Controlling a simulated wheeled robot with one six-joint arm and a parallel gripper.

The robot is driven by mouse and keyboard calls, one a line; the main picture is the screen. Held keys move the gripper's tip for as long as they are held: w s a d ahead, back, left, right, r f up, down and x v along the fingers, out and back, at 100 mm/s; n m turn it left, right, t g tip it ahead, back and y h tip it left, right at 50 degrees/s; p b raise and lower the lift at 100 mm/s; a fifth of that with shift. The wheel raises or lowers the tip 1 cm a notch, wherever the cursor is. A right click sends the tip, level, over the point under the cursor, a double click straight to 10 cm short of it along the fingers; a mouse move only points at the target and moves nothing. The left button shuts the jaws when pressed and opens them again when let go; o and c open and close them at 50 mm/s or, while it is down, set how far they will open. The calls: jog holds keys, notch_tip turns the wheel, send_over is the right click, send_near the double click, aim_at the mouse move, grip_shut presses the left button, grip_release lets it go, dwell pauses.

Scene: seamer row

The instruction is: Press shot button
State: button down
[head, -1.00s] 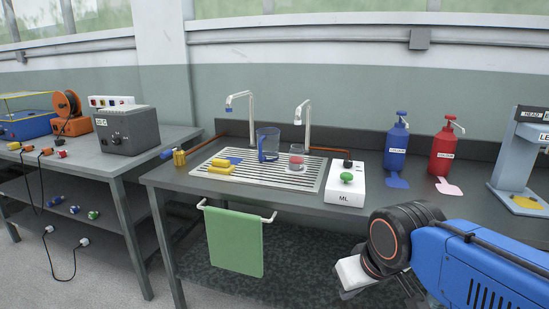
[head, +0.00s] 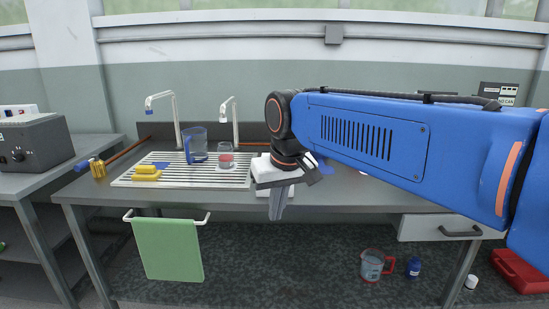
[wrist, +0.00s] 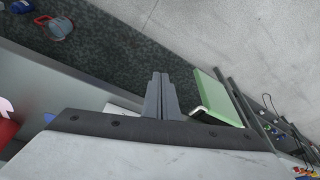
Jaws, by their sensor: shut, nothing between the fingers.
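A white control box (head: 263,191) stands on the bench right of the slatted drain rack. Only slivers of it show behind my gripper, and its button tops are hidden in the head view. My gripper (head: 277,217) is shut and empty, its fingers pointing down in front of the box near the bench's front edge. In the wrist view, the closed fingers (wrist: 160,76) have nothing between them. I cannot tell whether they touch the box, and no button is clear there.
The drain rack (head: 210,182) holds a blue-handled jug (head: 197,146), a small beaker (head: 226,158) and yellow pieces (head: 147,172). Two taps stand behind. A green towel (head: 168,249) hangs on the front rail. A jug (head: 372,265) sits on the lower shelf.

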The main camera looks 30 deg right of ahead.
jog(key=w+d+r+m+g, duration=0.1)
jog(key=w+d+r+m, duration=0.1)
jog(key=w+d+r, duration=0.4)
jog(key=w+d+r+m+g, duration=0.2)
jog(key=w+d+r, duration=0.5)
jog(key=w+r, duration=0.4)
jog(key=w, duration=0.3)
jog(key=shift+w+r+m, duration=0.2)
jog(key=shift+w+m, duration=0.1)
jog(key=shift+m, duration=0.1)
jog(key=shift+f, duration=0.1)
notch_tip(320, 180, down, 14)
jog(key=shift+r, duration=0.1)
jog(key=shift+f, duration=1.05)
